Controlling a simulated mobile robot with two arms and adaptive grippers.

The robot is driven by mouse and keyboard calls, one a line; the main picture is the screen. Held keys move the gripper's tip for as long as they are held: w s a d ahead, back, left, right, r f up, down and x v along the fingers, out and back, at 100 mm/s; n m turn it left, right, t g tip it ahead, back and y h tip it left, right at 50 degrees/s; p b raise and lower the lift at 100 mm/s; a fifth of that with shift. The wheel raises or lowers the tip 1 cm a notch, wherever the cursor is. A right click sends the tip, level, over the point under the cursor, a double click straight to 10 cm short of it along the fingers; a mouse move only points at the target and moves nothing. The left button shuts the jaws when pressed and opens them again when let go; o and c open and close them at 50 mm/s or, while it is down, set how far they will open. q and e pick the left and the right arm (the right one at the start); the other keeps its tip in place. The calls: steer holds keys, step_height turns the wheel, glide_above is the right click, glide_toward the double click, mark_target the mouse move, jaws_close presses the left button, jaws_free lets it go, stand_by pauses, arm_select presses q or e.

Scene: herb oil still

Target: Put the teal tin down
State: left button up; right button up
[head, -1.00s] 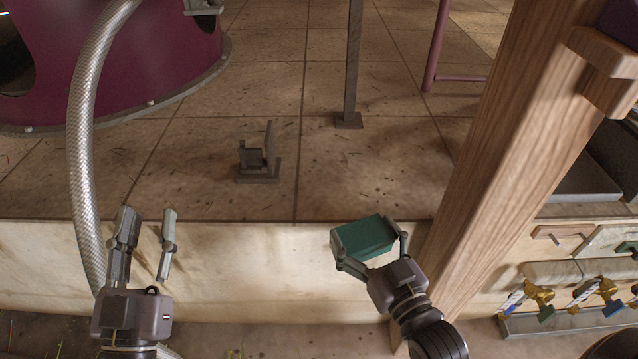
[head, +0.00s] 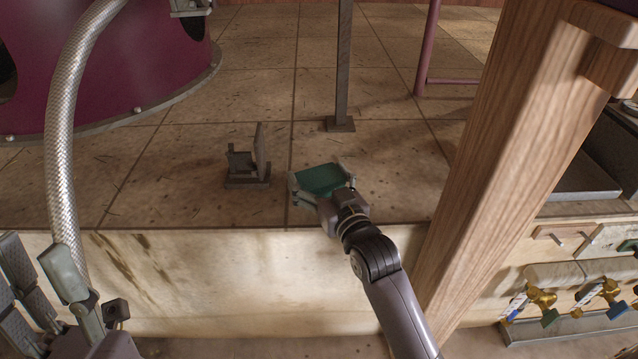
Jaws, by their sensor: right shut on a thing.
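The teal tin (head: 322,179) is a small flat-topped box held in my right gripper (head: 322,185), which is shut on it from the front. It is over the front part of the tiled platform (head: 390,190), right of a small grey bracket. I cannot tell whether its underside touches the tiles. My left gripper (head: 45,290) is at the lower left, in front of the platform's pale front face. Its fingers are apart with nothing seen between them.
The small grey metal bracket (head: 247,165) stands close left of the tin. A post (head: 342,70) with a square foot rises behind it. A thick wooden post (head: 500,150) stands at right. A braided hose (head: 62,150) and a maroon vessel (head: 120,65) are at left. Tiles right of the tin are clear.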

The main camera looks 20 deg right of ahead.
steer(key=shift+s+f, duration=0.15)
steer(key=shift+f, duration=0.05)
steer(key=shift+f, duration=0.2)
steer(key=o, duration=1.3)
steer(key=shift+o, duration=0.2)
